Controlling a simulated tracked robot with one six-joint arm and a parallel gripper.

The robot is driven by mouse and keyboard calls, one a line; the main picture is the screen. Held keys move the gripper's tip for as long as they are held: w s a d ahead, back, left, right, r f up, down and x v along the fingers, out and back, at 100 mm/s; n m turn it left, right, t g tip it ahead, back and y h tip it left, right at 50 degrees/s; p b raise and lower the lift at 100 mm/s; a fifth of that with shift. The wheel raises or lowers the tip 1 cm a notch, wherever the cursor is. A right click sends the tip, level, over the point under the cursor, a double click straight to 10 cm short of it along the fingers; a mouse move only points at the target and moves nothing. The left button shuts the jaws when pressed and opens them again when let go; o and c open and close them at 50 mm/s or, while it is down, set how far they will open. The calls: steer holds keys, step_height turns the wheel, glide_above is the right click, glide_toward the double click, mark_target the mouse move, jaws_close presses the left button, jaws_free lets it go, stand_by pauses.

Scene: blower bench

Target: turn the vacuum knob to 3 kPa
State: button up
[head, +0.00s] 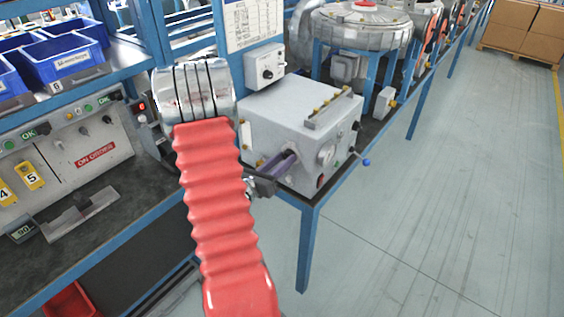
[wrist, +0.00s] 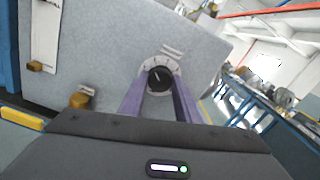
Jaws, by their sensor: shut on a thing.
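The vacuum knob (wrist: 160,79) is black with a white pointer line, set on a pale round dial with tick marks on a grey panel. In the wrist view its pointer leans up and a little left. The numbers are too small to read. My gripper (wrist: 160,90) has its two purple fingers on either side of the knob, shut on it. In the head view my gripper (head: 290,156) reaches the front face of the grey box (head: 290,110), and the knob is hidden there behind the fingers.
A round gauge (head: 327,155) and a blue-tipped lever (head: 366,162) are right of my gripper on the box. A small control unit (head: 266,68) with another black knob stands behind. Brass fittings (wrist: 80,100) stick out beside the dial. The floor (head: 440,190) at right is clear.

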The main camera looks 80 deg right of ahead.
steer(key=n, duration=0.6)
steer(key=shift+w+d+n, duration=0.15)
steer(key=shift+w+n, duration=0.15)
stand_by(0.3)
steer(key=o, duration=0.8)
steer(key=shift+o, duration=1.4)
steer(key=shift+s, duration=0.1)
steer(key=shift+a, duration=0.2)
steer(key=v, duration=1.3)
steer(key=shift+w+a, duration=0.2)
